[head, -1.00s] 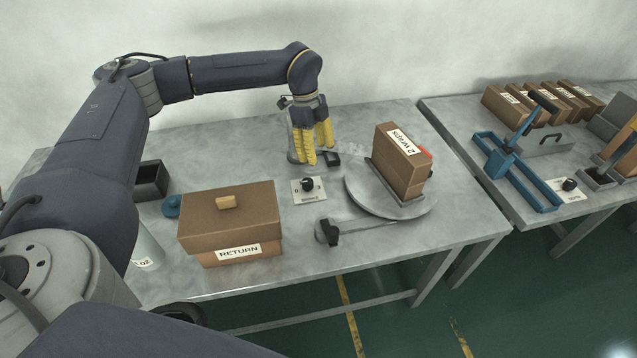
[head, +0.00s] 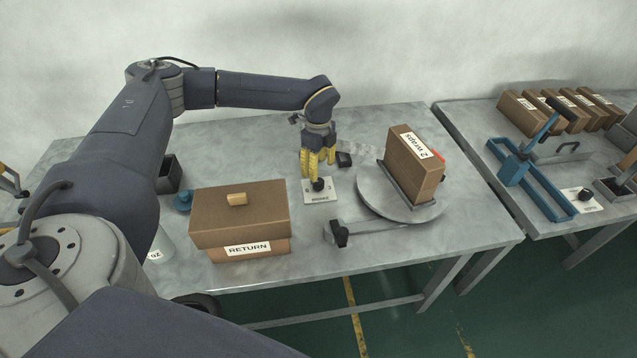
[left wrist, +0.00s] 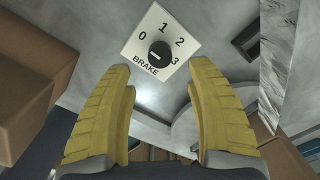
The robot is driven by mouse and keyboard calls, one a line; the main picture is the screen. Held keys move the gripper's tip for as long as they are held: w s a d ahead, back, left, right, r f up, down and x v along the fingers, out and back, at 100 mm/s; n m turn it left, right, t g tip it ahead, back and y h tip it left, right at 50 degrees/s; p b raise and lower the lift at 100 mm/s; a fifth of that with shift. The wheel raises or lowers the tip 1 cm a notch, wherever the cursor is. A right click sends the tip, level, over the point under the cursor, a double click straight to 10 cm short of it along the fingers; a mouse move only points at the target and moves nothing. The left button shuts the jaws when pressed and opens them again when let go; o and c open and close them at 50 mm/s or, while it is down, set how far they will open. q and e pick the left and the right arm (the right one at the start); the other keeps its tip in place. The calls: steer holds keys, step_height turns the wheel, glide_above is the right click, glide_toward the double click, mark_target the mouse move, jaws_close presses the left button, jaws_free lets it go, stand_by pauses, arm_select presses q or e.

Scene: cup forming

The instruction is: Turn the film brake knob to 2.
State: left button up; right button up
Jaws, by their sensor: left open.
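The black brake knob (left wrist: 159,52) sits on a white plate (left wrist: 139,38) marked 0, 1, 2, 3 and BRAKE. A light mark shows on the knob, but I cannot tell surely which number it points to. In the head view the knob (head: 318,184) and its plate (head: 331,198) lie between the RETURN box and the turntable. My left gripper (head: 318,174) points down just above the knob, its yellow fingers open. In the left wrist view the fingers (left wrist: 160,75) are apart with nothing between them, and the knob shows beyond their tips. My right gripper is not in view.
A brown RETURN box (head: 240,215) stands left of the plate. The turntable (head: 375,196) with a box labelled 2 wraps (head: 412,160) stands to the right. A black-ended arm (head: 341,234) lies in front. A second table at the right holds several boxes and a blue frame (head: 530,180).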

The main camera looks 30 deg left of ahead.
mark_target(318, 181)
arm_select(q)
steer(key=shift+f, duration=3.6)
jaws_close()
